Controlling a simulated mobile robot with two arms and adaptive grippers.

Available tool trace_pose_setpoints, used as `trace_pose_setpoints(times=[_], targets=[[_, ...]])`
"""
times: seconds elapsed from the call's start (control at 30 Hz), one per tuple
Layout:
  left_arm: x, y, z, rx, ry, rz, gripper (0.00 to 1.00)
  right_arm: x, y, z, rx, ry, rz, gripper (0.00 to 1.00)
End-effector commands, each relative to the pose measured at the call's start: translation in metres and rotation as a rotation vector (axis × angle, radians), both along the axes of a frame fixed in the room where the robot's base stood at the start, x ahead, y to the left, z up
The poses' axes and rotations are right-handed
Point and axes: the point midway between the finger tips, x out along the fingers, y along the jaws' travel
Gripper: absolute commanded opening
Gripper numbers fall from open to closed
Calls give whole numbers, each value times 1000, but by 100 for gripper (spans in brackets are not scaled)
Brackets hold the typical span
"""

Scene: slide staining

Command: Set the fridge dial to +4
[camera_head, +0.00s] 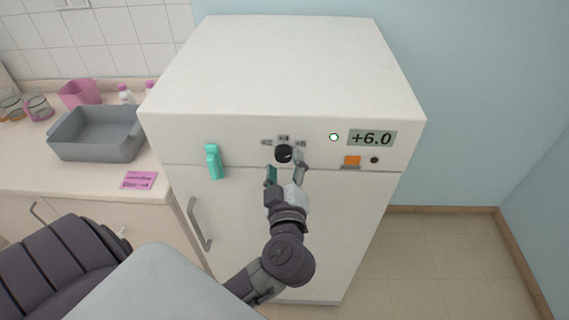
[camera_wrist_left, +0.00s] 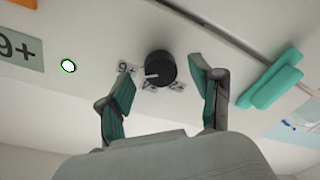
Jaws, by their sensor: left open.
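The black fridge dial (camera_head: 283,153) is on the upper front panel of the white fridge (camera_head: 290,60), with small labels around it. In the left wrist view, the dial (camera_wrist_left: 160,67) has a white pointer mark towards the label (camera_wrist_left: 127,68) that reads +6 upside down. My left gripper (camera_head: 285,168) is open in front of the panel, one finger on each side of the dial. In the wrist view, gaps show between the fingers and the dial. My right gripper is not in view.
A teal clip-like object (camera_head: 214,162) is on the fridge front, left of the dial. An orange switch (camera_head: 352,161) and a dark round knob (camera_head: 374,160) are at the right. A grey basin (camera_head: 97,134) stands on the counter. The floor right of the fridge is clear.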

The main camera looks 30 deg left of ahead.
Motion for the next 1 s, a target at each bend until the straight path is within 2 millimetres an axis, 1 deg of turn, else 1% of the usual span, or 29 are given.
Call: trace_pose_setpoints(times=[0.03, 0.17, 0.43, 0.47, 0.8, 0.83, 1.0], targets=[[4, 3, -1, 1, -2, 1, 65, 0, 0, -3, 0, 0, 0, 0], [10, 8, 0, 0, -1, -1, 65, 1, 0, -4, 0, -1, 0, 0], [11, 9, 0, 0, 0, 0, 65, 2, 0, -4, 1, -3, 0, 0], [11, 9, 0, 0, 0, 0, 63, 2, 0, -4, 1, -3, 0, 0], [11, 8, 0, 0, 1, 1, 7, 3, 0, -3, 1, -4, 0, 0], [11, 8, 0, 0, 1, 1, 5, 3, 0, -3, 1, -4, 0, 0], [11, 8, 1, -9, -4, 1, 5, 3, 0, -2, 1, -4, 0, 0]])
